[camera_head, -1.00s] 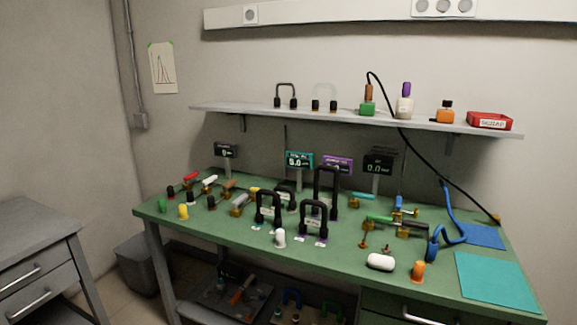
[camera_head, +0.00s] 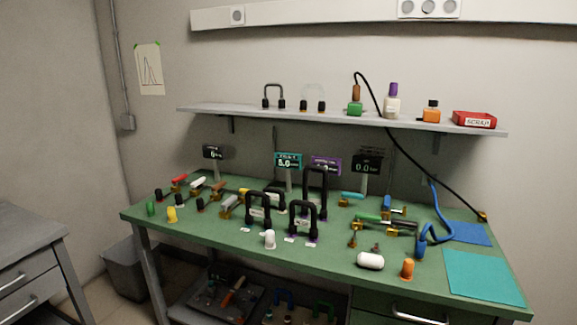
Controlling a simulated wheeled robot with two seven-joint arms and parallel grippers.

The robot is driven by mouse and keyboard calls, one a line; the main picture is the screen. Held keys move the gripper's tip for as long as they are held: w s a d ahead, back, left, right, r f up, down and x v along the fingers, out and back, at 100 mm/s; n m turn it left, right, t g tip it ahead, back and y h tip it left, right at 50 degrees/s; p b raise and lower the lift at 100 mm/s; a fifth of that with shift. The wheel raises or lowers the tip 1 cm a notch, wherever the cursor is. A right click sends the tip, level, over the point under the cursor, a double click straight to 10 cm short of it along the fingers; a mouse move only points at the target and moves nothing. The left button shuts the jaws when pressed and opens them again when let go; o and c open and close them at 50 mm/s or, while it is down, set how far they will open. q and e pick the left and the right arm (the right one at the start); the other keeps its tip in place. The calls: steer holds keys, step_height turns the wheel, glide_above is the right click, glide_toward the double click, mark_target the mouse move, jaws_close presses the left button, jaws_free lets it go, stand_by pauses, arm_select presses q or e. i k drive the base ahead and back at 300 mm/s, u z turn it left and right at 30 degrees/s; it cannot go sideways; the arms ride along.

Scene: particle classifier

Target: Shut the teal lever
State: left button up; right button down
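A small teal lever (camera_head: 352,196) lies near the back right of the green bench, on a brass valve body (camera_head: 344,202). It looks roughly level, running left to right. It is too small to tell its exact angle to the pipe. A teal-framed display (camera_head: 288,161) stands on a post further left and reads about 5.0. Neither of my grippers is in view.
The green bench (camera_head: 190,237) carries several black arches, including one in front (camera_head: 304,218), plus coloured-handled valves, a white capsule (camera_head: 370,261) and an orange bottle (camera_head: 407,269). A shelf (camera_head: 230,110) overhangs the back. A black hose and a blue hose (camera_head: 433,236) lie right.

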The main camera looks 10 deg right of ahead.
mark_target(344, 194)
steer(key=u, duration=0.4)
steer(key=i, duration=1.8)
steer(key=z, duration=0.8)
